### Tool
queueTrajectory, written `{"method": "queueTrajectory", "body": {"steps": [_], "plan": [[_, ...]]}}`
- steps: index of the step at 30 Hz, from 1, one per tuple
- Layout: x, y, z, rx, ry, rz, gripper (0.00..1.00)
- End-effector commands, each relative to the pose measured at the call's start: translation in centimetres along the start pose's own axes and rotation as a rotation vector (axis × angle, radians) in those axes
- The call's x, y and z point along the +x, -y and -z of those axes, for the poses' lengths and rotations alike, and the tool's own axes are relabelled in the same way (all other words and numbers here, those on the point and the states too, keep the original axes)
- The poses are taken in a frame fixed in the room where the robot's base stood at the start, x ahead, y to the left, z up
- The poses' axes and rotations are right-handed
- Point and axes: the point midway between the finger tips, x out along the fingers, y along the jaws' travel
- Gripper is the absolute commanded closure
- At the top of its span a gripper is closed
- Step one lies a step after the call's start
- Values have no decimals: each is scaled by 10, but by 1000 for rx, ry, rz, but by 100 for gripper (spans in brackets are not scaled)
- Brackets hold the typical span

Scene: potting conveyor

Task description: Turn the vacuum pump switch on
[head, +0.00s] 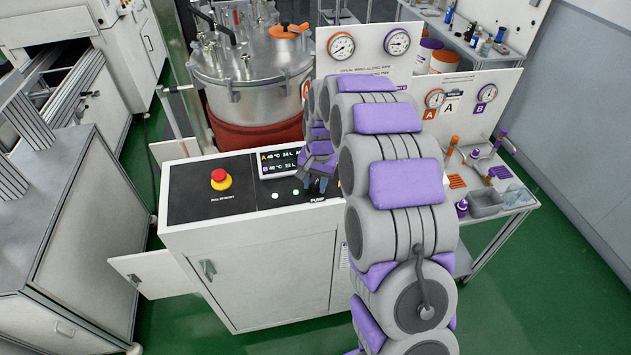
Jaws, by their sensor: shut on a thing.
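The control panel (200,207) is a black plate on top of a white cabinet, with a partly covered "PUMP" label (317,200) near its right side. My gripper (319,186) is down at the panel just above this label, with its dark fingers shut on the pump switch. The switch itself is hidden by the fingers and the purple-padded wrist, so its position cannot be told. Left of the gripper are a white round light or button (275,196) and a greenish lit one (295,192). A small display (282,163) shows A and B readings with temperatures.
A red emergency stop button (221,179) on a yellow base sits at the panel's left. A steel tank (248,85) and a white gauge board (368,58) stand behind. A side table (515,200) with tools is at right. A cabinet door (153,274) stands open.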

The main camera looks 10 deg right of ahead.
Motion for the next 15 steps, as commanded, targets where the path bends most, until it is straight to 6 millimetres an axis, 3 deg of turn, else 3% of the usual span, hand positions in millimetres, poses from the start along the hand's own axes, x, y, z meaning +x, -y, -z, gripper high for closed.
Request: {"method": "queueTrajectory", "body": {"steps": [11,12,15], "plan": [[-2,2,2,4,-8,6,94],[-2,2,2,3,-8,6,61],[-2,1,2,3,-6,5,52]]}}
